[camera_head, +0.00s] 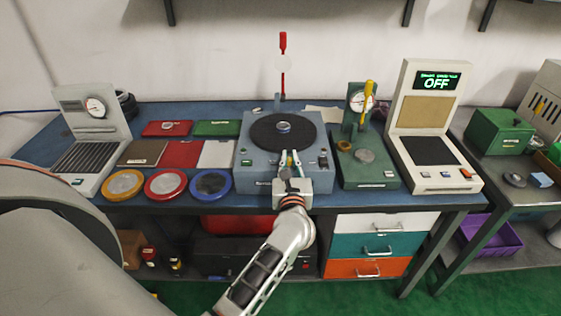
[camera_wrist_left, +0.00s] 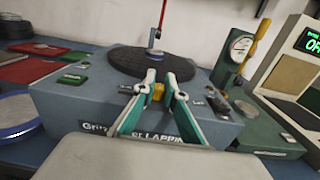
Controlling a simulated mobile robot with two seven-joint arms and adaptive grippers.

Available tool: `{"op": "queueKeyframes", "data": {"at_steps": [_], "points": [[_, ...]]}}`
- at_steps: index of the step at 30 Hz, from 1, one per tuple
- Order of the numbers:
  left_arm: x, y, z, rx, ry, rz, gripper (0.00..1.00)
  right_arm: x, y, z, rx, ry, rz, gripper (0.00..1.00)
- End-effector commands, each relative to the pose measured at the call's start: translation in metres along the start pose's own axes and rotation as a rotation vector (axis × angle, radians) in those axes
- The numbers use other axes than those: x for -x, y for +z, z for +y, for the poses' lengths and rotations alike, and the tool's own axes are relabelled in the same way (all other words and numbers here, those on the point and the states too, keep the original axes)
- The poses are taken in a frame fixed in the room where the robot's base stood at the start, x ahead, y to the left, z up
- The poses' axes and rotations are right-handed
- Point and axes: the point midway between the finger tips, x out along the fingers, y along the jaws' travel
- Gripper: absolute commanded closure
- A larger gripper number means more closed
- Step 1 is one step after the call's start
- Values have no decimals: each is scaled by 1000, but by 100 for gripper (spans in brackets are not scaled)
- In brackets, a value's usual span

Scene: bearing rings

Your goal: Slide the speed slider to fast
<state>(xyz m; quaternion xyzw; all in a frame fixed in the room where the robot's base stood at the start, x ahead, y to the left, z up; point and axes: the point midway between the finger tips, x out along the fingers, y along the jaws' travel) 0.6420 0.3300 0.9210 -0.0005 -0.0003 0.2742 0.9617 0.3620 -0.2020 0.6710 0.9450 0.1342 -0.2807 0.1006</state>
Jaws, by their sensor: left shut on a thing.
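The blue-grey lapping machine (camera_head: 252,182) stands in the middle of the bench, with a dark round plate (camera_head: 270,132) on top. Its speed slider shows in the left wrist view as a small yellow-orange knob (camera_wrist_left: 158,91) on the machine's front top edge. My left gripper (camera_head: 289,158) is at that edge, its fingertips (camera_wrist_left: 156,95) shut on the knob from both sides. The slider's track is mostly hidden by the fingers. Small labels sit left and right of the knob, too blurred to read surely. My right gripper is not in view.
A red-handled upright rod (camera_head: 283,65) stands behind the plate. A green gauge stand (camera_head: 368,175) is close on the right, beside a display panel reading OFF (camera_head: 436,80). Yellow, red and blue ringed dishes (camera_head: 165,184) lie at the left front.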

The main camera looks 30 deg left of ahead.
Motion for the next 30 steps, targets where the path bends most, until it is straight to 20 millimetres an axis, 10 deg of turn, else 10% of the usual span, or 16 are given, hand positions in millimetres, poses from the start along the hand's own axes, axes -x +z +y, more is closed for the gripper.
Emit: {"op": "queueKeyframes", "data": {"at_steps": [5,7,19,30], "points": [[1,1,-4,0,-9,-1,100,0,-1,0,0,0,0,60],[1,1,-4,0,-9,-1,71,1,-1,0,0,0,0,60],[5,0,-2,0,-7,0,71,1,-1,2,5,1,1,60],[59,0,-2,0,-8,1,71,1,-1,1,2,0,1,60]]}}
